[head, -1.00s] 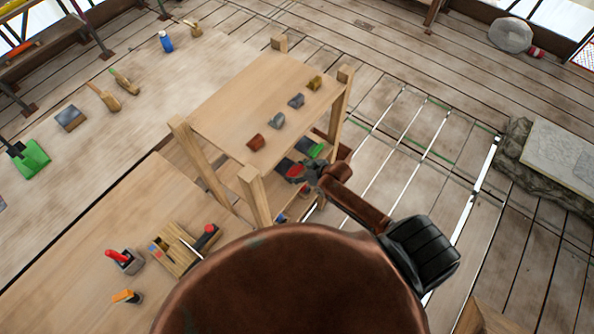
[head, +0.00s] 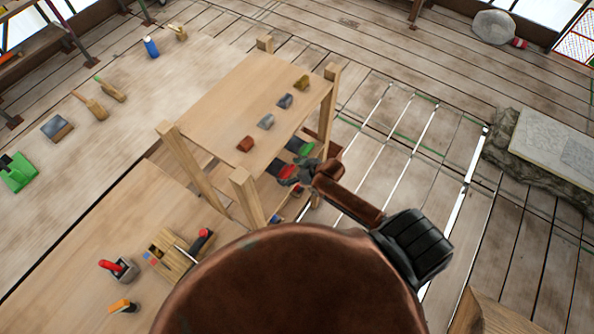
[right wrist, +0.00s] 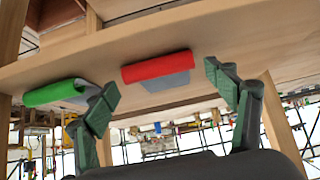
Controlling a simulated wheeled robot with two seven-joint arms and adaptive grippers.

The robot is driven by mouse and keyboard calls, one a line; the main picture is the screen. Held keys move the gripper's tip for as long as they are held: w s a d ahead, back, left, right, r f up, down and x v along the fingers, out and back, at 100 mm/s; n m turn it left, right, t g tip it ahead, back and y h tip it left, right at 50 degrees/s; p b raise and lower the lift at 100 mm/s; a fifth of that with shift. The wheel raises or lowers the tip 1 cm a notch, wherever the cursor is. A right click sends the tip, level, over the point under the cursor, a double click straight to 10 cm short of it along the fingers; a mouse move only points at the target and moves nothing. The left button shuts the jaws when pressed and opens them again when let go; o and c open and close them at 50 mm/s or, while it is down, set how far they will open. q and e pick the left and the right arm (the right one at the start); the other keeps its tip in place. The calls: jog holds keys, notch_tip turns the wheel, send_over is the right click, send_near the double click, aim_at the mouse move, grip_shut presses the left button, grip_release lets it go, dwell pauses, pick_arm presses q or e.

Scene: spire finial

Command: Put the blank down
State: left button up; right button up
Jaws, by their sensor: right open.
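My right gripper (head: 298,174) is at the right side of the wooden stand, level with its lower shelf. In the right wrist view its two green-padded fingers (right wrist: 165,92) are spread wide with nothing held between them. A red-and-grey block (right wrist: 158,70) lies on the shelf (right wrist: 225,50), seen between the fingers and apart from them. A green-and-grey block (right wrist: 60,93) lies to the left, partly behind the left finger; I cannot tell if they touch. Which piece is the blank is not clear. My left gripper is not in view.
On the stand's top (head: 230,105) lie a reddish block (head: 246,144), two grey blocks (head: 266,121) and a brass-coloured block (head: 301,82). Stand posts (head: 327,105) flank the lower shelf. Tools (head: 120,268) lie on the front-left bench.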

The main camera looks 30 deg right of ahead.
jog(key=v, duration=1.1)
jog(key=shift+b, duration=0.35)
jog(key=shift+s+d, duration=0.1)
jog(key=s+d+f+m+g+h, duration=0.1)
jog(key=s+d+f, duration=0.25)
jog(key=f, duration=0.55)
jog(key=s+d+f+m+g+h, duration=0.1)
jog(key=s+d+f, duration=0.25)
jog(key=f, duration=0.55)
jog(key=s+d+f+m+g+h, duration=0.1)
jog(key=s+d+f+h, duration=0.2)
jog(key=f, duration=0.6)
jog(key=s+a+f+g, duration=0.1)
jog(key=s+a+f, duration=0.2)
jog(key=s+f, duration=0.3)
jog(key=s+a+f+g+y, duration=0.1)
jog(key=s+a+f, duration=0.3)
jog(key=s, duration=0.9)
jog(key=s+a+f+g, duration=0.2)
jog(key=s+a+f, duration=0.2)
jog(key=s+f, duration=0.5)
jog(key=shift+s+a, duration=0.15)
jog(key=shift+s, duration=0.7)
jog(key=shift+f, duration=0.15)
